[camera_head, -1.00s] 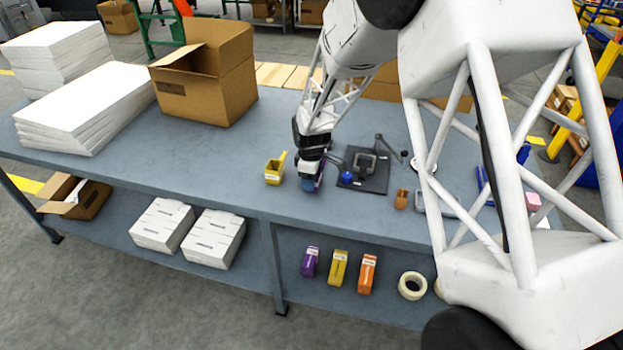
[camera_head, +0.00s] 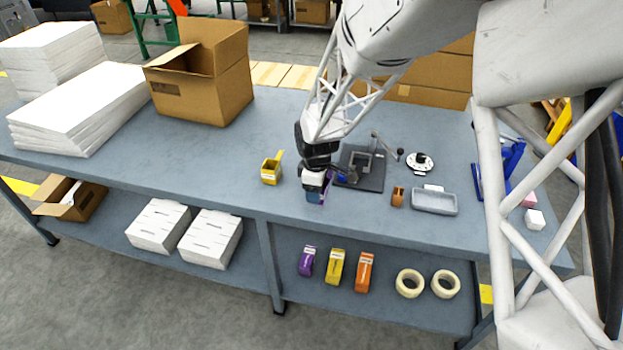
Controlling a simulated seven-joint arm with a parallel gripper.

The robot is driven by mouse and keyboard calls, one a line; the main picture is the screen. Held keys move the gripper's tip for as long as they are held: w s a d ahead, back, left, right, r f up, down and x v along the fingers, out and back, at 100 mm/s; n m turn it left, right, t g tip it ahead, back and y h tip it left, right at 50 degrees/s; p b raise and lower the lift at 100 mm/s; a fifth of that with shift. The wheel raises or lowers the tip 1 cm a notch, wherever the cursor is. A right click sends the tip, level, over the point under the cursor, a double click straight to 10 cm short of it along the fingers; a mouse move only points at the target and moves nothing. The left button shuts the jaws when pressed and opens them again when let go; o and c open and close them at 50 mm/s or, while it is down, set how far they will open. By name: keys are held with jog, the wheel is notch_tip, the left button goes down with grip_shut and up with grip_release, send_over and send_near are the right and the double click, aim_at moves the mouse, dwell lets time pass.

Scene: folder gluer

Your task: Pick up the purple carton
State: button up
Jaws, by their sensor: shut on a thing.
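My gripper (camera_head: 315,188) is over the front middle of the blue-grey table, pointing down. It is shut on a purple carton (camera_head: 328,184), which shows as a small purple patch at the right of the fingertips. The fingers hide most of this carton. I cannot tell whether it touches the tabletop or hangs just above it. Another purple box (camera_head: 306,261) stands on the lower shelf, beside a yellow box (camera_head: 336,267) and an orange box (camera_head: 364,272).
A yellow open-topped holder (camera_head: 271,171) is left of my gripper. A dark plate with a fixture (camera_head: 370,178) is close on its right. Beyond are an orange-brown block (camera_head: 398,196) and a grey tray (camera_head: 434,201). A large open cardboard box (camera_head: 205,95) stands back left.

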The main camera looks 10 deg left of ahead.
jog(key=shift+s+d+r, duration=0.1)
jog(key=shift+s+d, duration=0.4)
jog(key=shift+s, duration=0.4)
jog(key=shift+s+d+r, duration=0.1)
jog(key=shift+s+d, duration=0.4)
jog(key=shift+s, duration=0.45)
jog(key=shift+s+d+r, duration=0.1)
jog(key=shift+s+d, duration=0.4)
jog(key=shift+s, duration=0.4)
jog(key=shift+w, duration=0.1)
jog(key=w, duration=0.4)
jog(key=w+d, duration=0.1)
jog(key=w, duration=0.3)
jog(key=w+r, duration=0.1)
jog(key=w, duration=0.4)
jog(key=shift+d+r, duration=0.1)
jog(key=shift+d, duration=0.25)
send_near(358, 164)
jog(key=shift+d, duration=0.1)
jog(key=shift+f, duration=0.35)
jog(key=shift+f, duration=2.75)
